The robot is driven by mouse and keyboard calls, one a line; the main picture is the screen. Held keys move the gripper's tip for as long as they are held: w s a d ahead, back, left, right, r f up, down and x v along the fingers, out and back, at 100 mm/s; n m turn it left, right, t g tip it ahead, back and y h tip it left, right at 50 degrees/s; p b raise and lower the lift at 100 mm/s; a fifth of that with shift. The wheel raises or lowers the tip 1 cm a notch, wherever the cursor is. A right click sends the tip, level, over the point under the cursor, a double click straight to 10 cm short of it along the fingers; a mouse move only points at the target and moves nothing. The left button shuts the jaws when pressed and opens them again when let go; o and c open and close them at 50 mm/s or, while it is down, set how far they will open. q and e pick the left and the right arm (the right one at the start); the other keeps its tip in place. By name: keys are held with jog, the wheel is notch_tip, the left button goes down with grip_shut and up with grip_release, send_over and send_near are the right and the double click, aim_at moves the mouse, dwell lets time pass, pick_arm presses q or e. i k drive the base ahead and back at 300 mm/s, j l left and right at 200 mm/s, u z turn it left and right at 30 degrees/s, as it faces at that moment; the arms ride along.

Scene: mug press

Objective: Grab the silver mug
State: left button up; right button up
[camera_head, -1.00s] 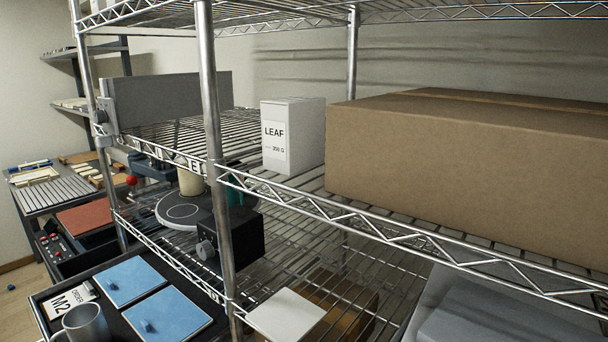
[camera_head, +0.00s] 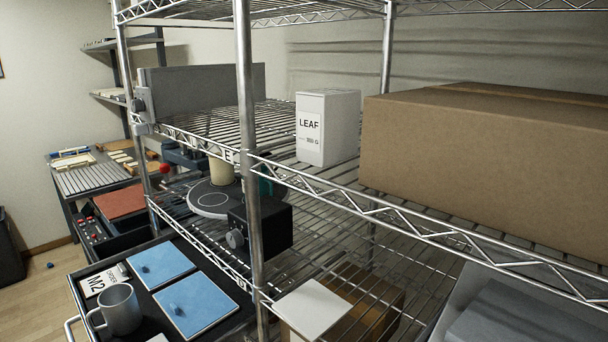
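The silver mug (camera_head: 121,309) stands upright at the lower left, on a black cart top (camera_head: 88,306). Its handle points to the left. It is next to a white card marked M2 (camera_head: 97,282) and two blue pads (camera_head: 196,307). Neither of my grippers shows in the view, so their place relative to the mug cannot be seen.
A wire shelf rack (camera_head: 248,150) fills the middle and right, its post just right of the cart. It holds a LEAF box (camera_head: 328,128), a large cardboard box (camera_head: 480,150), a black device (camera_head: 262,226) and a cream cup (camera_head: 221,171). Floor shows at far left (camera_head: 40,285).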

aim_at(114, 313)
jog(key=k+u, duration=0.15)
jog(key=u, duration=1.1)
jog(key=j+z, duration=0.2)
jog(key=z, duration=0.2)
jog(key=i+j+z, duration=0.1)
jog(key=j+z, duration=0.4)
jog(key=z, duration=0.25)
